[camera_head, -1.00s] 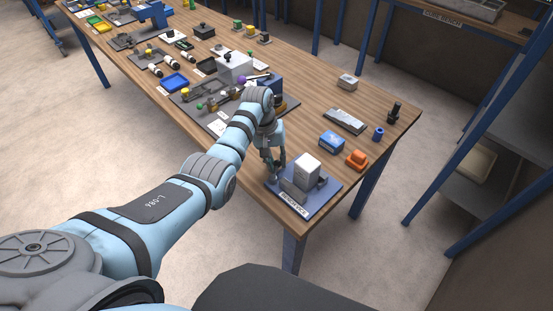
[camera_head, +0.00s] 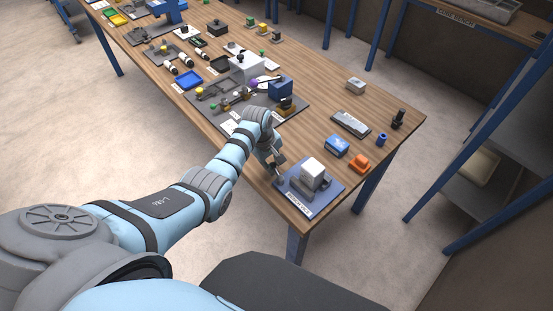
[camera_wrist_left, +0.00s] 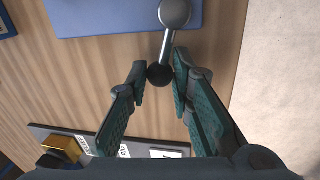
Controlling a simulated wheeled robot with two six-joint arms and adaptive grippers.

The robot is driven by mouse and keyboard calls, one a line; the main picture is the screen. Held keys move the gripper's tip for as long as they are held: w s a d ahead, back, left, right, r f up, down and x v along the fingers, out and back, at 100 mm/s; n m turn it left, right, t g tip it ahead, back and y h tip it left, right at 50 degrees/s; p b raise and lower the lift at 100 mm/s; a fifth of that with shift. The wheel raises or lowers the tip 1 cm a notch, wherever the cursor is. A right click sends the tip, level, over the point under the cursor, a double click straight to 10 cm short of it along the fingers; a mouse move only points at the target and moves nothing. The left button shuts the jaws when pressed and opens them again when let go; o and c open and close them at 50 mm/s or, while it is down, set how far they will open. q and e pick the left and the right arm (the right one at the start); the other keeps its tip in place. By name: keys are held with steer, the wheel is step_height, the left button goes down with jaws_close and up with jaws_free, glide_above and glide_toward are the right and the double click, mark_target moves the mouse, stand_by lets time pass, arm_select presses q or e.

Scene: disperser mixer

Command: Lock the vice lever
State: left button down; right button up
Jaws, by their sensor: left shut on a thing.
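The bench vice stands on a blue base plate (camera_head: 316,203) at the table's near corner, with a pale block (camera_head: 314,168) in its grey body (camera_head: 324,182). In the left wrist view, the vice lever (camera_wrist_left: 167,46) is a metal rod with a grey round pivot (camera_wrist_left: 175,12) at the blue plate (camera_wrist_left: 120,18) and a dark ball knob (camera_wrist_left: 160,75) at its free end. My left gripper (camera_wrist_left: 162,80) has its fingertips on both sides of this knob, shut on it. In the head view my left gripper (camera_head: 279,178) is at the plate's left side and hides the lever. My right gripper is not in view.
A blue box (camera_head: 336,146), an orange part (camera_head: 359,163) and a grey tray (camera_head: 351,123) lie behind the vice. A dark board with parts (camera_head: 290,112) lies further back left. The table's near edge runs close beside the vice.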

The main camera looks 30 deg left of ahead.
arm_select(q)
steer(key=shift+s+a+n+y, duration=0.2)
steer(key=shift+s+n, duration=0.15)
steer(key=shift+n, duration=0.45)
steer(key=shift+s+a+n+y, duration=0.15)
steer(key=shift+s+n, duration=0.15)
steer(key=shift+n, duration=0.5)
steer(key=c, duration=1.4)
jaws_free()
steer(key=shift+s, duration=0.1)
steer(key=shift+c, duration=0.2)
step_height(320, 180, up, 12)
steer(key=s, duration=0.2)
steer(key=shift+s+a, duration=0.15)
